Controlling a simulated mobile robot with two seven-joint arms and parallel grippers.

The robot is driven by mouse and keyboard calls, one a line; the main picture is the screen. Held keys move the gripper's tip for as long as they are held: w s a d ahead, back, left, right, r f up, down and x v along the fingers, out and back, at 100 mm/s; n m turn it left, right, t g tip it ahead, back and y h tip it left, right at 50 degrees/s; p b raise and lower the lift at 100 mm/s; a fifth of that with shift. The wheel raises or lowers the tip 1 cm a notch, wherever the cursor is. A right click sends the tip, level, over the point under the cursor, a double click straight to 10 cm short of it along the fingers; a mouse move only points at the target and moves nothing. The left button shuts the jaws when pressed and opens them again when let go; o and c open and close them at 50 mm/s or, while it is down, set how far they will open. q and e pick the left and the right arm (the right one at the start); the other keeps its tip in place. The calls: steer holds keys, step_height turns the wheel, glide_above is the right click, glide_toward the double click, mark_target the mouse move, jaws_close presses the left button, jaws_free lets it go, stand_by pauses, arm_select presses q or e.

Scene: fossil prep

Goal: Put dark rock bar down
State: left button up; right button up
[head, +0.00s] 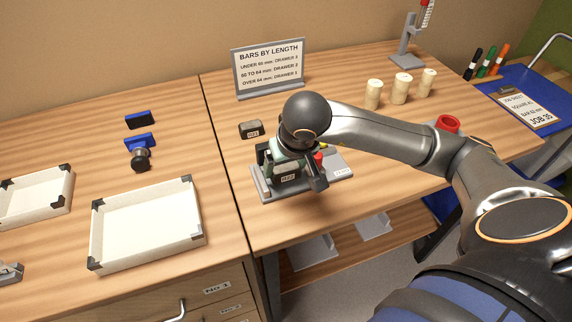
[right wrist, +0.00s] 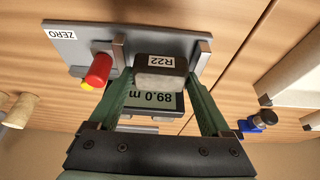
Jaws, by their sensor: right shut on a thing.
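The dark rock bar (right wrist: 160,68), labelled R22, sits between the two green fingers of my right gripper (right wrist: 160,98), which is shut on it. In the head view my right gripper (head: 288,172) is low over the grey measuring gauge (head: 262,191), and the bar is mostly hidden. In the right wrist view the bar is at the gauge (right wrist: 85,40), beside its upright jaw; I cannot tell whether it rests on it. The gauge display (right wrist: 175,98) is partly covered and seems to read 89.0. My left gripper is not in view.
Another dark rock piece (head: 251,129) lies behind the gauge. A sign (head: 268,68) on bar lengths and drawers stands at the back. A white tray (head: 148,262) is on the left table. Bare wood lies left of the gauge.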

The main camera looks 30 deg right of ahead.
steer(key=shift+f, duration=0.15)
steer(key=o, duration=1.4)
steer(key=shift+c, duration=0.2)
steer(key=shift+r+p, duration=0.45)
steer(key=shift+p, duration=0.05)
steer(key=p+v, duration=0.1)
steer(key=v, duration=1.1)
steer(key=shift+r, duration=0.15)
steer(key=shift+s, duration=0.1)
